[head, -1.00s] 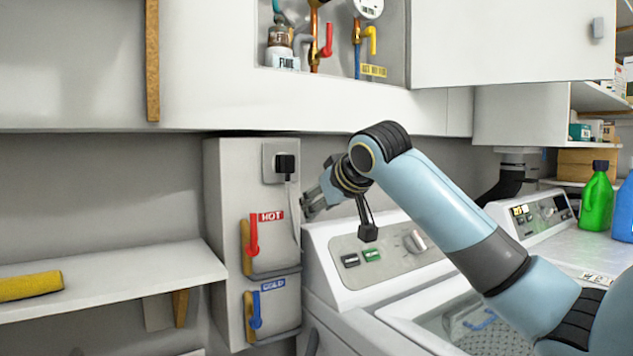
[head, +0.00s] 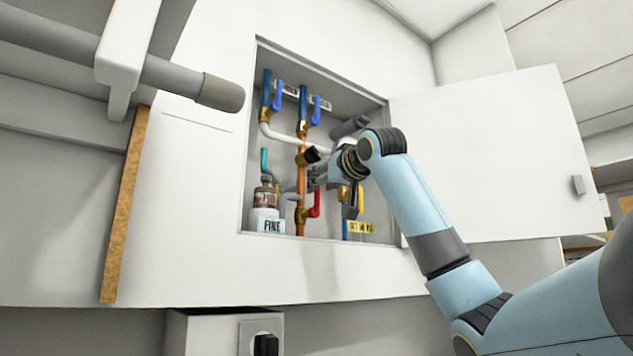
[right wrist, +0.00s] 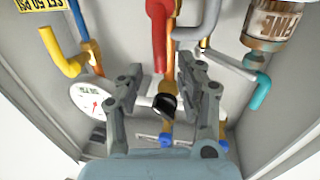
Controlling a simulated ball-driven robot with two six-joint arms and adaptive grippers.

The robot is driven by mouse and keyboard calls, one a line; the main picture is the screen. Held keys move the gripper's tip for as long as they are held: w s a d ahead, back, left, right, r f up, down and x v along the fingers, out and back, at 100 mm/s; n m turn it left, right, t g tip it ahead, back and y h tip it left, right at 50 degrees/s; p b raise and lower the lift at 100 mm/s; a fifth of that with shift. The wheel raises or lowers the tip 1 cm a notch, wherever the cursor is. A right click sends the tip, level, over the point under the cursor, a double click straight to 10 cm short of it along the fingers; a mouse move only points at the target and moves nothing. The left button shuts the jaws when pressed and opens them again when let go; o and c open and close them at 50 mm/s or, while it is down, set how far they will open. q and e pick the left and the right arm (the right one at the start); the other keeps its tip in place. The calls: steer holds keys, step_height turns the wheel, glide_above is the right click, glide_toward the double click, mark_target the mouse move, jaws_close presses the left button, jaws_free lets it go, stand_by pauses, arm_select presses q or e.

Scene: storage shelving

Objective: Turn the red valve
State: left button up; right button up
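The red valve handle (head: 314,206) sits on a copper pipe in the open wall cabinet, low and near the middle. It also shows at the top of the right wrist view (right wrist: 158,38). My right gripper (head: 313,180) is inside the cabinet beside the upper part of the red handle; the arm comes from the right. In the right wrist view my right gripper (right wrist: 160,70) has its fingers apart, with the copper pipe between them and the red handle just beyond the tips. I cannot tell whether a finger touches it. My left gripper is not in view.
Blue handles (head: 278,95) are above, a yellow handle (head: 360,199) is to the right, and a jar labelled FINE (head: 266,212) is to the left. A round gauge (right wrist: 92,103) is close to one finger. The cabinet door (head: 490,150) stands open at right.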

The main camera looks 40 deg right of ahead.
mark_target(316, 200)
steer(key=shift+p+x, duration=0.4)
steer(key=shift+x, duration=1.3)
steer(key=shift+c, duration=0.2)
jaws_close()
steer(key=shift+w+f, duration=0.1)
